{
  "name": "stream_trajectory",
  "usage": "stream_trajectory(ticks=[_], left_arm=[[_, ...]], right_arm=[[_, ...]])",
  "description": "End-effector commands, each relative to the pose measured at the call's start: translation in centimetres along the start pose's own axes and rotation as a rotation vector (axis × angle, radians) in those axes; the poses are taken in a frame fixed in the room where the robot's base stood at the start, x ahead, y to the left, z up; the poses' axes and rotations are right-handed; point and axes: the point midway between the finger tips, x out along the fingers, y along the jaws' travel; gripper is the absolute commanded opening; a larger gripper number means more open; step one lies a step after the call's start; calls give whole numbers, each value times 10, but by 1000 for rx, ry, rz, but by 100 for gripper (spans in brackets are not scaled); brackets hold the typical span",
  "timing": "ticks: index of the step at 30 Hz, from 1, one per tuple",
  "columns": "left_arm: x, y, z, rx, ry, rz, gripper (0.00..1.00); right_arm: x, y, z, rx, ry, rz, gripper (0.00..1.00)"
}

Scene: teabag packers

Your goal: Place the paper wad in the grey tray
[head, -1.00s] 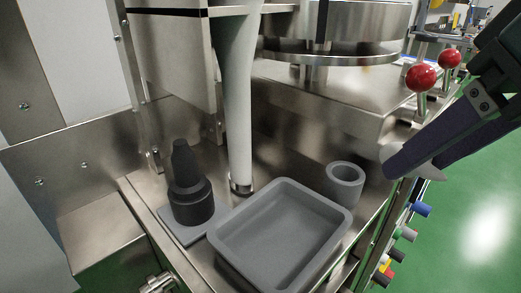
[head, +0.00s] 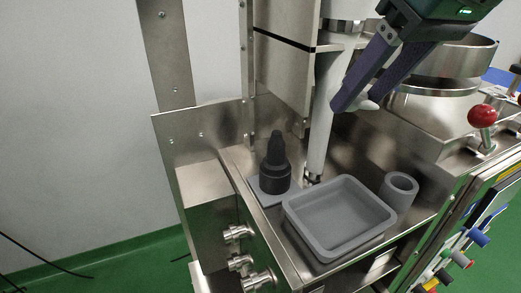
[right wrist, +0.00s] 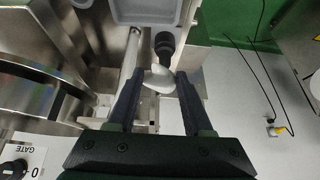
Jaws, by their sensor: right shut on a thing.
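My right gripper (head: 355,104) is shut on a small white paper wad (head: 367,104), whose end shows beside the fingertips. The wad also shows between the two fingers in the right wrist view (right wrist: 159,79). The grey tray (head: 338,214) sits empty on the metal surface, below the gripper in the head view. In the right wrist view, part of the tray (right wrist: 145,11) shows at the top edge. My left gripper is not in view.
A black stepped part (head: 276,166) stands on a grey plate left of the tray. A hollow grey cylinder (head: 399,190) stands right of it. A pale vertical tube (head: 321,130) rises behind the tray. A red-knobbed lever (head: 482,116) is at the right.

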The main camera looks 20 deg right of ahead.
Motion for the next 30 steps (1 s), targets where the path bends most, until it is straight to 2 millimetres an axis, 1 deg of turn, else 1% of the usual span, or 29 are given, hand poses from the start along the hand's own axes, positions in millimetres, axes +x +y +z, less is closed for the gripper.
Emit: stream_trajectory(ticks=[1, 3, 6, 8, 11, 18, 22, 25, 30], left_arm=[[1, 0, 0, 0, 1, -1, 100], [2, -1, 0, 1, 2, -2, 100], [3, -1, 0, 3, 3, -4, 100], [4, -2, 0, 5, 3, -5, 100], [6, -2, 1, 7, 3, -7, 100], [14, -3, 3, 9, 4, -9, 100], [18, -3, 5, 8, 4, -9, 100], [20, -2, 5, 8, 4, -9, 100], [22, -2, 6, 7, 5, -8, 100]], right_arm=[[9, 10, 3, -4, -4, 4, 1], [16, 21, 3, -17, 2, 6, 1], [24, 33, 4, -33, 8, 11, 1], [30, 36, 7, -38, 10, 12, 1], [48, 38, 17, -42, 8, 12, 1], [109, 39, 52, -41, 7, 11, 1], [140, 40, 68, -41, 10, 11, 1], [156, 41, 77, -43, 11, 11, 1], [169, 42, 83, -42, 13, 12, 1]])
